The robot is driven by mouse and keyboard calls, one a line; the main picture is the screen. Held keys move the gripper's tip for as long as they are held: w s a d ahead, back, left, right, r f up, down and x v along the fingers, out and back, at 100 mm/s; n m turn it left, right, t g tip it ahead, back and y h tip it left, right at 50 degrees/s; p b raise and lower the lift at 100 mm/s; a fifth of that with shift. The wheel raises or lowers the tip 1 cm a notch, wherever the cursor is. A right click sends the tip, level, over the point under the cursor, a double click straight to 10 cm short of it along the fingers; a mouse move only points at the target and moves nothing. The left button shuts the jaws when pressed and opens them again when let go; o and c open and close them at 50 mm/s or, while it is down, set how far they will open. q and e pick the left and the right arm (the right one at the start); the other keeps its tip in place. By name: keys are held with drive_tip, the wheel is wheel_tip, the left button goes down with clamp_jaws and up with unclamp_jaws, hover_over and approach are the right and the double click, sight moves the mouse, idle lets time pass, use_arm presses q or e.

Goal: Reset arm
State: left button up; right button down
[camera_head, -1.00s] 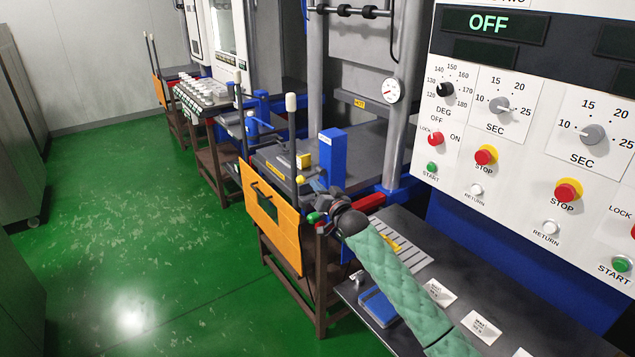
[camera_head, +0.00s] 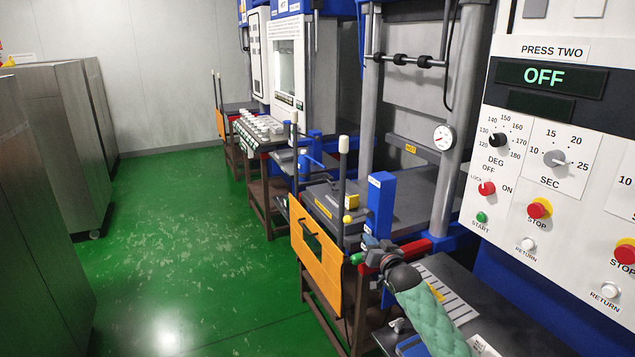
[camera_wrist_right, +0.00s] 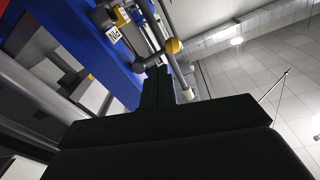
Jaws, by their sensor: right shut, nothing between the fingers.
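My right arm (camera_head: 432,318), in a green quilted sleeve, comes in from the lower right of the head view. Its gripper (camera_head: 366,254) is beside the press bench, near the orange panel (camera_head: 316,262) and the blue upright block (camera_head: 380,204). In the right wrist view the two dark fingers (camera_wrist_right: 158,88) are together, with nothing seen between them. A yellow ball knob (camera_wrist_right: 173,46) and a grey bar show just beyond the fingertips; I cannot tell whether they touch. My left gripper is not in view.
The press control panel (camera_head: 565,165), reading OFF, stands at the right. The dark bench (camera_head: 500,312) lies below it. Other presses and a rack of white parts (camera_head: 258,128) stand further back. Grey cabinets (camera_head: 62,140) line the left. The green floor (camera_head: 190,240) between is clear.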

drive_tip(key=s+f+n+g+h, duration=0.1)
drive_tip(key=s+f+g+h, duration=0.15)
drive_tip(key=s+f, duration=0.65)
drive_tip(key=s+f+n+g+h, duration=0.1)
drive_tip(key=s+f+g, duration=0.3)
drive_tip(key=f, duration=1)
drive_tip(key=s+f+n+g+h, duration=0.15)
drive_tip(key=s+f+g, duration=0.25)
drive_tip(key=s+f, duration=0.5)
drive_tip(key=s+a+f+g, duration=0.2)
drive_tip(key=s+f, duration=0.6)
drive_tip(key=s, duration=0.5)
drive_tip(key=s+a+f+m+g, duration=0.1)
drive_tip(key=s+f+g, duration=0.1)
drive_tip(key=s+f, duration=0.7)
drive_tip(key=s+a+f+g, duration=0.2)
drive_tip(key=s+f, duration=0.7)
drive_tip(key=s, duration=1)
drive_tip(key=shift+a+m+y, duration=0.3)
drive_tip(key=shift+a+m, duration=0.05)
